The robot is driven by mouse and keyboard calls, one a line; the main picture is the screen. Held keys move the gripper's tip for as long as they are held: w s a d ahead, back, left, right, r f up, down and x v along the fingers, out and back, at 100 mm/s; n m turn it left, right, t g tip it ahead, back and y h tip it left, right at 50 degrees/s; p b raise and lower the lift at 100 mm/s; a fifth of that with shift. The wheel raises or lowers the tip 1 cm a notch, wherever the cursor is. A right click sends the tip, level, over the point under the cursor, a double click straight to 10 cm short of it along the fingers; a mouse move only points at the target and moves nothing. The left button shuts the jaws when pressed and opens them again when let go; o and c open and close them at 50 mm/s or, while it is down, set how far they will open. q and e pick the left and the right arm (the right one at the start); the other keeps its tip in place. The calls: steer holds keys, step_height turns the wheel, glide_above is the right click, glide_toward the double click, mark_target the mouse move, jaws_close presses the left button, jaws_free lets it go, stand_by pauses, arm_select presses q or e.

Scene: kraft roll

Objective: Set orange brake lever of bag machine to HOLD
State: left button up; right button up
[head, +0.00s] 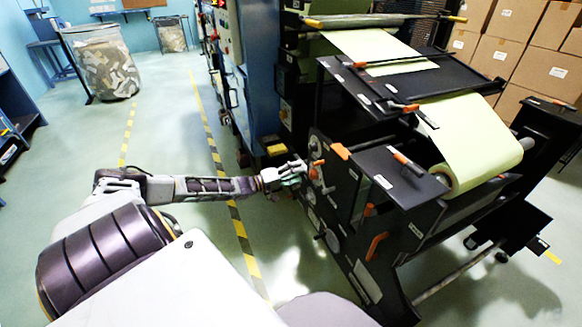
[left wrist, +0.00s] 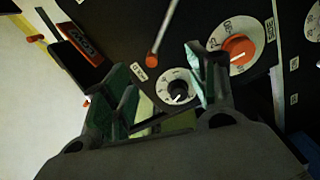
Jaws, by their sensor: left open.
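The machine's dark side panel (head: 345,215) carries several orange handles and round dials. An orange knob on a white dial (head: 316,168) is just beside my left gripper (head: 298,172) in the head view. In the left wrist view, the orange-knobbed dial (left wrist: 237,48) is beyond the right finger. A thin rod with an orange tip (left wrist: 152,60) and a smaller black-knobbed dial (left wrist: 178,93) appear between the fingers of my left gripper (left wrist: 160,72), which is open and empty. My right gripper is out of view.
Other orange handles are low on the panel (head: 376,246) and on top of the frame (head: 408,161). A pale yellow-green paper roll (head: 475,140) is at the right. Boxes (head: 520,50) are stacked behind. Floor left of the striped line (head: 236,225) is mostly clear.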

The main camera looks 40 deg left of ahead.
arm_select(q)
steer(key=shift+v, duration=0.95)
stand_by(0.3)
